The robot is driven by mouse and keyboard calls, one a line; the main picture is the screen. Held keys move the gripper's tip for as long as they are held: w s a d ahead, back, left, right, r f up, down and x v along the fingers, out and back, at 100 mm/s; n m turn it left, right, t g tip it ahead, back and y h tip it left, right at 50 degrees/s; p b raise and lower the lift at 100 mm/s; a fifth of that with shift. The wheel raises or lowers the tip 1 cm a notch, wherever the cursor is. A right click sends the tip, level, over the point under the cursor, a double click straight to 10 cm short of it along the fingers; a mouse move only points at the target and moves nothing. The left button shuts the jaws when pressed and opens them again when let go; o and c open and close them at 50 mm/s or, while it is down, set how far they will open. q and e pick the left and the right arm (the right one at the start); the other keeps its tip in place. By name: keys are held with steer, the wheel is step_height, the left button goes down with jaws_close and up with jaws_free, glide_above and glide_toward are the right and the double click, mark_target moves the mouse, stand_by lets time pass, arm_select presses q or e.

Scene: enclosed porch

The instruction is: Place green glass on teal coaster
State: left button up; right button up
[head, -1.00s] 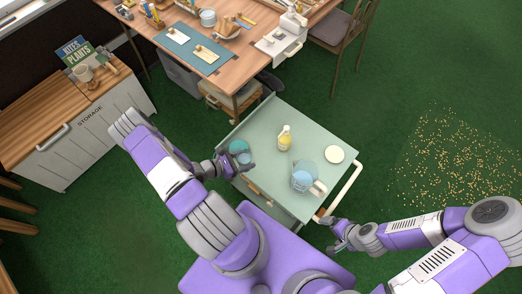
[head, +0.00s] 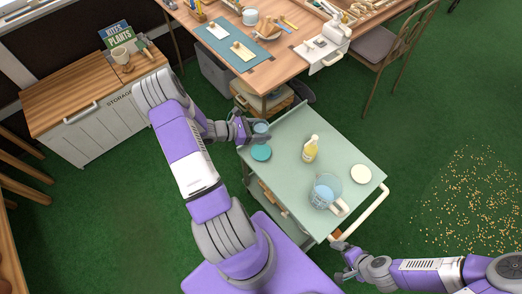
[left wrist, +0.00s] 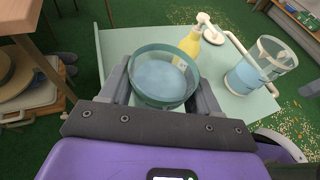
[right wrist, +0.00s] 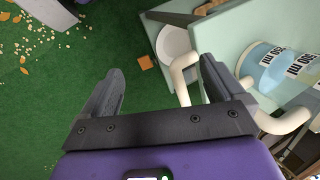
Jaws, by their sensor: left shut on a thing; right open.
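The green glass, a clear green-tinted tumbler with pale blue liquid (left wrist: 162,82), is between the fingers of my left gripper (left wrist: 163,98), which is shut on it. In the head view the glass (head: 260,127) and left gripper (head: 252,131) are at the cart's far left corner, just beyond the teal coaster (head: 261,152). The coaster is a bare round disc on the cart top, hidden in the left wrist view. I cannot tell how high the glass is held. My right gripper (head: 346,263) is open and empty beside the cart's handle end, also seen in the right wrist view (right wrist: 158,80).
The pale green cart (head: 290,180) carries a yellow pump bottle (head: 310,150), a pitcher of blue liquid (head: 325,191) and a white disc (head: 361,174). A white handle (head: 362,215) runs along its right end. A wooden desk (head: 265,65) stands behind.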

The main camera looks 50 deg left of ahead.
arm_select(q)
step_height(320, 180, down, 9)
steer(key=b, duration=0.3)
steer(key=shift+f, duration=0.15)
steer(key=o, duration=1.2)
steer(key=shift+s+r, duration=0.1)
steer(key=shift+r, duration=0.15)
steer(key=p+v, duration=0.2)
steer(key=v, duration=0.9)
steer(key=shift+s+a+p, duration=0.2)
steer(key=shift+s+p, duration=0.15)
